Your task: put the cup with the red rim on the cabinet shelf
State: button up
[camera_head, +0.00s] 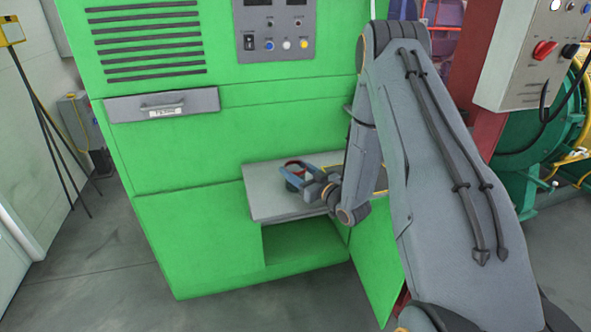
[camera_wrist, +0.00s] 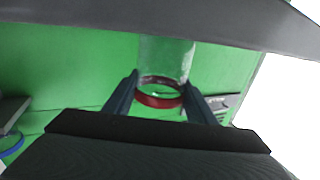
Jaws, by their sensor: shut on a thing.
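The cup with the red rim shows in the wrist view (camera_wrist: 160,98), its red band between my fingers and a pale, see-through body beyond it. My gripper (camera_wrist: 160,100) is shut on this cup. In the head view my gripper (camera_head: 308,177) is at the grey cabinet shelf (camera_head: 262,203), with the red rim (camera_head: 295,162) between its fingers. The cup appears over or just above the shelf. I cannot tell whether its base touches, as my fingers and wrist hide part of it.
The green cabinet (camera_head: 200,230) has an open compartment (camera_head: 300,243) below the shelf and an open door (camera_head: 377,250) at right. A blue ring (camera_wrist: 12,147) shows at the left edge of the wrist view.

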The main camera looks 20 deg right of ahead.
jog(key=o, duration=1)
jog(key=shift+f, duration=0.1)
jog(key=shift+o, duration=0.2)
